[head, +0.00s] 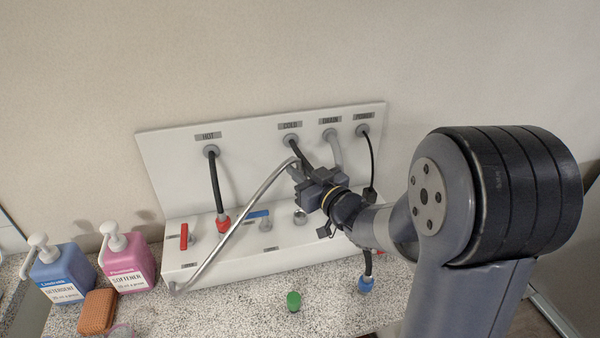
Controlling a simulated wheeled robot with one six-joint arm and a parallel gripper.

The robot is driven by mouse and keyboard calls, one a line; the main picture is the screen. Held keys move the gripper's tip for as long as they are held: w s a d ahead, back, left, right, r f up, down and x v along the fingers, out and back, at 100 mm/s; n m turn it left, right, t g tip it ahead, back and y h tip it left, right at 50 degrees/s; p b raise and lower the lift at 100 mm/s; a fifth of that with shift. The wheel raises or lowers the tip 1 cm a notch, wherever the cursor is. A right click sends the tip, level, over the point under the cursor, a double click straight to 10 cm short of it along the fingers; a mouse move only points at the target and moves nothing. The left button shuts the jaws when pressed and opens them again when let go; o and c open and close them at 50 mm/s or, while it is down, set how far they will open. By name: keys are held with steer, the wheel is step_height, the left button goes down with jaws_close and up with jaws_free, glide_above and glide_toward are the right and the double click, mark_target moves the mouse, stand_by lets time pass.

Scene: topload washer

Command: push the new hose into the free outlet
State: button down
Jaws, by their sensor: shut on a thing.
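A black hose (297,151) starts under the COLD label and runs down behind my gripper (310,188). A short black length with a blue end (366,284) hangs below my gripper; I take it for the new hose, but its link to the COLD hose is hidden. My gripper is shut at the hose, in front of the white panel; the grip itself is largely hidden. A grey outlet (300,216) on the white ledge, right of the blue-handled valve (258,215), shows no hose on it. The blue end is apart from it, lower and to the right.
A slanted silver tube (232,230) crosses in front of the ledge (205,265). The HOT hose (215,185) ends in a red connector beside the red valve (184,237). A green cap (294,301), softener (130,262), detergent (62,272) and a sponge (97,311) are on the counter.

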steer(key=shift+f+b, duration=2.5)
steer(key=shift+f, duration=0.35)
steer(key=shift+f+b, duration=1.65)
steer(key=shift+b, duration=0.35)
steer(key=c, duration=1.3)
jaws_free()
steer(key=v, duration=1)
steer(key=shift+s+d, duration=0.25)
steer(key=shift+s, duration=0.05)
steer(key=shift+w, duration=0.1)
